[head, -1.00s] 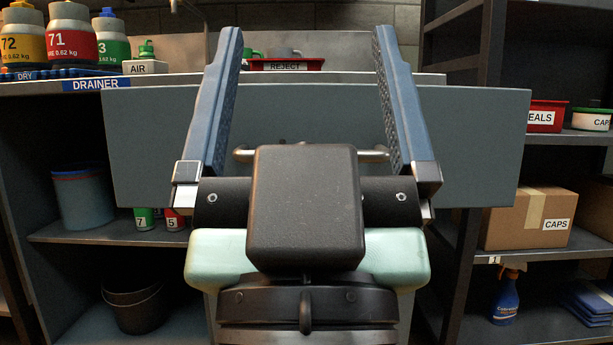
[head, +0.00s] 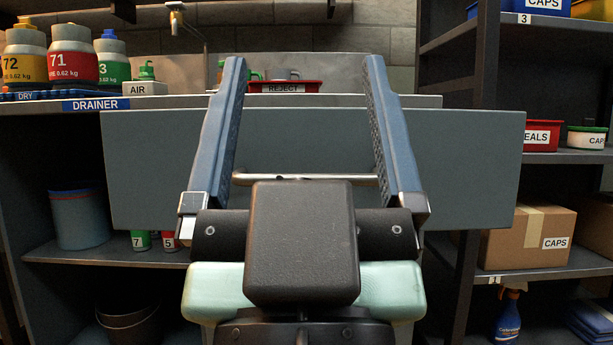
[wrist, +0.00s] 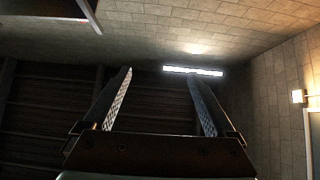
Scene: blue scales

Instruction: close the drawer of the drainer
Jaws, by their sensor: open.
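The drainer drawer's wide, plain blue-grey front (head: 150,165) stands forward of the counter labelled DRAINER (head: 190,102), so the drawer looks pulled out. Its metal bar handle (head: 305,179) runs across the middle of the front. My gripper (head: 304,62) is open and empty, its two blue fingers pointing up and spread on either side of the handle in the head view. I cannot tell whether a finger touches the front or handle. The wrist view shows the open fingers (wrist: 160,74) against the ceiling, without the drawer. The drawer's inside is hidden.
Numbered bottles (head: 73,58) and an AIR block (head: 146,88) stand on the counter at left. A red REJECT tray (head: 285,87) sits behind the drawer front. A shelf unit at right holds a CAPS carton (head: 527,236). The drawer front overlaps this unit's left side in view.

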